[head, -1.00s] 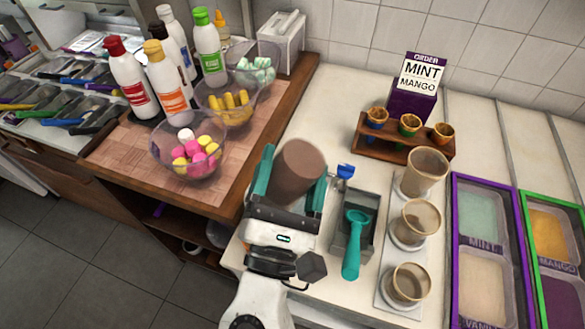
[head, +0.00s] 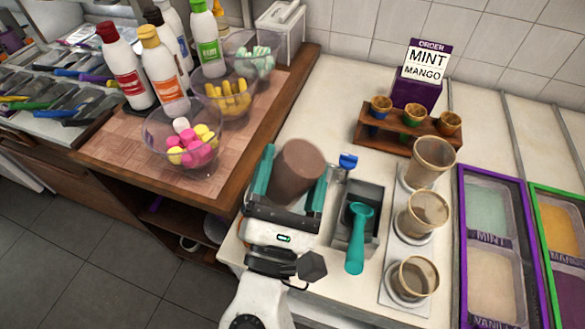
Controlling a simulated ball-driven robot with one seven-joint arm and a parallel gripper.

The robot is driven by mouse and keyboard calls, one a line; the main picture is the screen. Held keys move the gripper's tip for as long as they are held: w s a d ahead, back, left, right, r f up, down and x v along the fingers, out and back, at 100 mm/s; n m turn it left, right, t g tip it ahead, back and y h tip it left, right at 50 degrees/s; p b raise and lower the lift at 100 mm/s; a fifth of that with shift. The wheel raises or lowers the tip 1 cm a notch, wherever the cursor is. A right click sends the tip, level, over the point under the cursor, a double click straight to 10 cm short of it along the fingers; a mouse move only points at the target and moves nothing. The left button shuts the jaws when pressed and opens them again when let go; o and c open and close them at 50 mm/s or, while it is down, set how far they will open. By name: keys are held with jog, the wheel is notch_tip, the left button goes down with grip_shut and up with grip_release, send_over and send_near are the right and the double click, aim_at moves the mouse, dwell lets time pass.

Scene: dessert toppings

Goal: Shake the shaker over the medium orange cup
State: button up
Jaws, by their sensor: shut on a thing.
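My gripper (head: 290,185) is shut on a brown cylindrical shaker (head: 298,170), with teal fingers on either side. The shaker is tilted in the picture and is held up near the left edge of the white counter. Three translucent tan cups stand in a row on a pale tray (head: 388,291) to its right: a back cup (head: 433,160), a middle cup (head: 424,212) and a front cup (head: 414,277). None looks plainly orange, and I cannot tell which is the medium orange one. The shaker is apart from all three cups.
A grey bin (head: 369,200) with a teal scoop (head: 358,235) lies between my gripper and the cups. A wooden rack (head: 400,147) with small cones stands behind. Tubs in a purple frame (head: 463,230) are at right. Glass bowls (head: 165,150) and bottles (head: 125,75) stand on the left.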

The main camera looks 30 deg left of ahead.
aim_at(292, 154)
jog(key=shift+r, duration=0.1)
jog(key=shift+r+p, duration=3.35)
jog(key=shift+r, duration=0.4)
jog(key=shift+s, duration=0.1)
notch_tip(292, 154, down, 8)
jog(key=b, duration=0.8)
jog(key=shift+f, duration=0.2)
jog(key=shift+r, duration=0.15)
jog(key=shift+r, duration=0.1)
jog(key=shift+r+p, duration=3.7)
jog(key=shift+r, duration=0.25)
